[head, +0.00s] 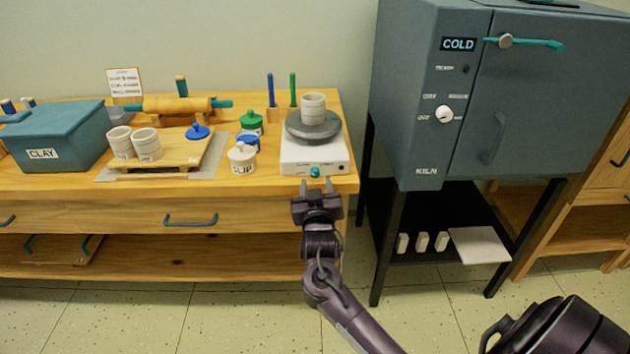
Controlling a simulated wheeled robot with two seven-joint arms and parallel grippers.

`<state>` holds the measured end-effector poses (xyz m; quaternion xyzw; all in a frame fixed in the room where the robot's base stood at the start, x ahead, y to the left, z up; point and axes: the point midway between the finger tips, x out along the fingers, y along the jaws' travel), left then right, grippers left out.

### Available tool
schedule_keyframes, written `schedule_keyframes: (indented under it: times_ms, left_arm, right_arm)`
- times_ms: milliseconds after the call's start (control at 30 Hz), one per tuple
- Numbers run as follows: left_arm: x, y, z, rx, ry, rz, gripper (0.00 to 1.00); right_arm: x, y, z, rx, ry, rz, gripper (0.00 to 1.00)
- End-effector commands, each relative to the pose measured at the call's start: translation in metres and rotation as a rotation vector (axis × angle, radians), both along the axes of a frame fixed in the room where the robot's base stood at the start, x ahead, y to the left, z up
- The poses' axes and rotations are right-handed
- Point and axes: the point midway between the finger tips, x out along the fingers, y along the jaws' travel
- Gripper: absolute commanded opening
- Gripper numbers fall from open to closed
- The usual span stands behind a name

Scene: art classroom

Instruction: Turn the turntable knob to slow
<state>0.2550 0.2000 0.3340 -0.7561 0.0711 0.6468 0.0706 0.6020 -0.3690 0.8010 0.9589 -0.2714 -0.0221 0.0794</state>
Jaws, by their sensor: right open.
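The turntable (290,163) is a white base with a grey round wheel (304,128) on top, at the right end of the wooden bench. A pale cup (313,107) stands on the wheel. The small teal knob (315,172) is on the base's front face. My right gripper (317,188) is open just in front of and slightly below the knob, with its fingertips pointing at it. I cannot tell whether a fingertip touches the knob. The knob's pointer and markings are too small to read. My left gripper is not in view.
The grey kiln (420,110) stands right of the bench on a dark stand. A SLIP jar (242,158), blue and green jars, a board (180,155) with cups and a teal CLAY box (62,135) fill the bench to the left. The floor in front is clear.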

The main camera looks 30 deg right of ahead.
Motion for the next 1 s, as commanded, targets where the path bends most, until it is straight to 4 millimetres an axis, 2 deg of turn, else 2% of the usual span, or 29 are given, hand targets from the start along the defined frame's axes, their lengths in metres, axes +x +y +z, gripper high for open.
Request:
schedule_keyframes:
  times_ms: [200, 467, 800, 1000]
  left_arm:
    - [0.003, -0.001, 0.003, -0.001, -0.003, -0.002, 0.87]
    - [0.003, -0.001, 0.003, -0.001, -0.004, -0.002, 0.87]
    - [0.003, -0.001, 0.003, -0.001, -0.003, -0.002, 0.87]
    - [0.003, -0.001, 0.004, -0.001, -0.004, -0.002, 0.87]
  right_arm:
    - [0.016, -0.009, 0.0, 0.0, 0.0, 0.001, 0.43]
    - [0.017, -0.01, 0.0, 0.001, 0.001, 0.002, 0.43]
    - [0.017, -0.01, 0.0, 0.0, 0.002, 0.002, 0.0]
    - [0.017, -0.01, 0.0, 0.011, -0.005, 0.002, 0.0]
